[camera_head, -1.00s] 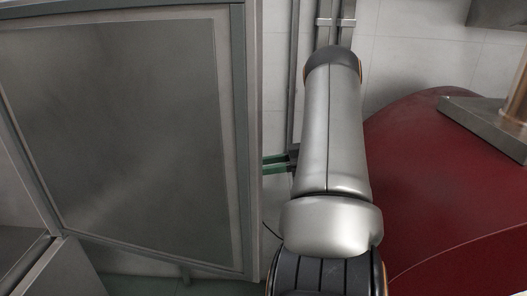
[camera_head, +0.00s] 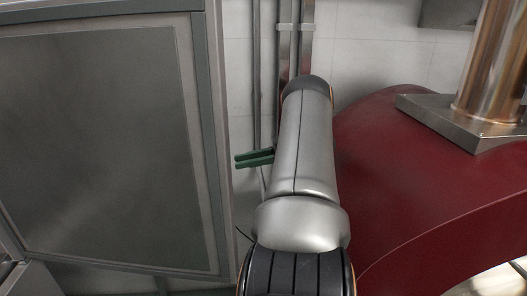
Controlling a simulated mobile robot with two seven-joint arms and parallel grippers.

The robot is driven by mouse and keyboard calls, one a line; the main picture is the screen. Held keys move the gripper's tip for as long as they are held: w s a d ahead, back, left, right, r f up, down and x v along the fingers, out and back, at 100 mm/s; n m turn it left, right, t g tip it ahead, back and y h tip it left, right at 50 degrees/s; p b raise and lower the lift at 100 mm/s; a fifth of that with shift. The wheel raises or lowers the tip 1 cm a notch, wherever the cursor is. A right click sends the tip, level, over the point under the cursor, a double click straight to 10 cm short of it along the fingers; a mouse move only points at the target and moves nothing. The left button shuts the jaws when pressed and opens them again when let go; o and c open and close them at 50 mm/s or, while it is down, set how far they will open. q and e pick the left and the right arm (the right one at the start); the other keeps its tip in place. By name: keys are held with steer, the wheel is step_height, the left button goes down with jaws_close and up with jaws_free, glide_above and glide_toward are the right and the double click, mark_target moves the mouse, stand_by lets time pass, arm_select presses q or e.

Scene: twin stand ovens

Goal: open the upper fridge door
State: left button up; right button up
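A large grey metal door panel (camera_head: 105,140) with a pale raised border fills the left of the head view. It looks like the fridge door and appears to stand swung open, with a cabinet edge below it at the lower left. My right arm rises up the middle of the view. My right gripper (camera_head: 254,158) shows as two green fingers close together, pointing left from behind the arm. Their tips lie beside the door's right edge in the picture; whether they touch it I cannot tell. Nothing shows held between them. My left gripper is out of view.
A large rounded dark red body (camera_head: 425,185) stands close to the right of my arm. A metal pipe on a square base (camera_head: 455,120) rises from it. Vertical pipes (camera_head: 287,45) run up the white tiled wall behind.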

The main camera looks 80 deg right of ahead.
steer(key=s+d+b, duration=0.3)
steer(key=d+b, duration=0.2)
steer(key=b, duration=0.1)
steer(key=shift+d, duration=0.4)
stand_by(0.4)
steer(key=shift+s, duration=0.1)
steer(key=shift+b, duration=0.3)
stand_by(0.4)
